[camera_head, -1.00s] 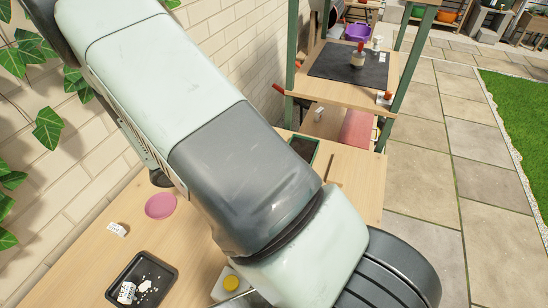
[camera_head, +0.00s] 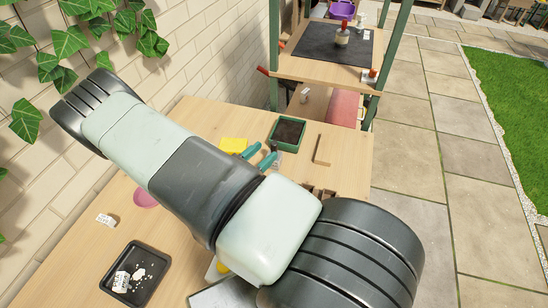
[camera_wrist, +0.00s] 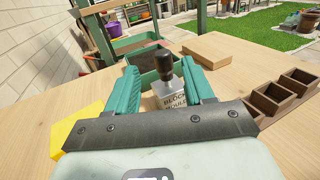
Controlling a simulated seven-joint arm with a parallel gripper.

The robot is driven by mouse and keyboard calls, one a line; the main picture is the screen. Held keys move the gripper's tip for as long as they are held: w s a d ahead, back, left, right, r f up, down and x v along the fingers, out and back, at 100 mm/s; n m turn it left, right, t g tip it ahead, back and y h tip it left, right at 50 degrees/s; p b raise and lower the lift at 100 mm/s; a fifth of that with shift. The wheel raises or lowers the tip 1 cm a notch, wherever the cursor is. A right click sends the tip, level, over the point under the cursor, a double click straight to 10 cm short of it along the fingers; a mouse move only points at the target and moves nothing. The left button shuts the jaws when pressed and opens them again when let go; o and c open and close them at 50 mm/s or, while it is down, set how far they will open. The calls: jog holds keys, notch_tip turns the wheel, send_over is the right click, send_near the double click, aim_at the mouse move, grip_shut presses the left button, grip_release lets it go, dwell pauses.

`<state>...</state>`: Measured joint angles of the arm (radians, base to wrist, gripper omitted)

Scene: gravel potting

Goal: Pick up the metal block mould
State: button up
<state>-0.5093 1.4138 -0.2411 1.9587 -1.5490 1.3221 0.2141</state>
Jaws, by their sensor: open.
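The metal block mould (camera_wrist: 173,100) stands upright on the wooden bench in the wrist view. It is a pale metal block lettered "BLOCK MOULD" with a black knobbed handle on top. My gripper (camera_wrist: 160,68) is open, one teal finger on each side of the mould in that view. I cannot tell whether the mould is fully between the fingers or slightly beyond them. In the head view my gripper's teal fingers (camera_head: 259,156) show past my arm, over the bench near the green tray.
A green tray of dark soil (camera_head: 288,131) stands behind the gripper. A yellow item (camera_head: 233,145) is to its left, and a wooden strip (camera_head: 322,150) to its right. Wooden cells (camera_wrist: 272,98) stand at the right in the wrist view. A black tray (camera_head: 118,285) is at lower left.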

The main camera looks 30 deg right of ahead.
aim_at(271, 148)
jog(key=x, duration=0.5)
jog(key=shift+s+d, duration=0.1)
jog(key=shift+s, duration=0.1)
grip_shut()
